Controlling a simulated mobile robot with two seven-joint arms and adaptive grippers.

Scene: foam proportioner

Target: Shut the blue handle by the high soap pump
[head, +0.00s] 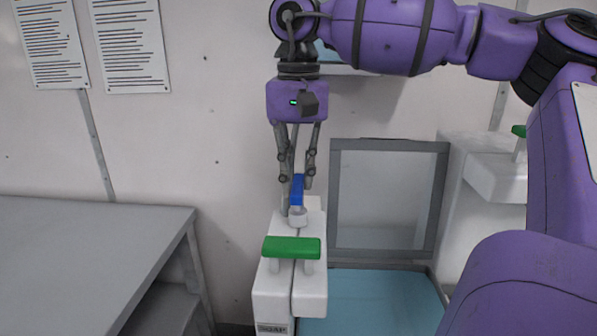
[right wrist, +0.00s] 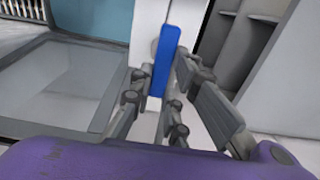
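The blue handle (head: 298,188) stands upright above a small round white fitting on the white soap pump (head: 273,292). The pump has a green handle (head: 291,247) in front and a label reading "SOAP". My right gripper (head: 296,184) points straight down over the blue handle, with its fingers on either side of it. In the right wrist view the blue handle (right wrist: 167,62) shows as a long bar between the spread fingers of the right gripper (right wrist: 164,80). The fingers look apart, with no clear grip on it. My left gripper is not in view.
A grey table (head: 90,240) stands at the left. A grey-framed panel (head: 388,147) and a light blue surface (head: 370,300) lie right of the pump. Another white unit (head: 492,178) with a green handle is at the right. Printed sheets (head: 130,45) hang on the wall.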

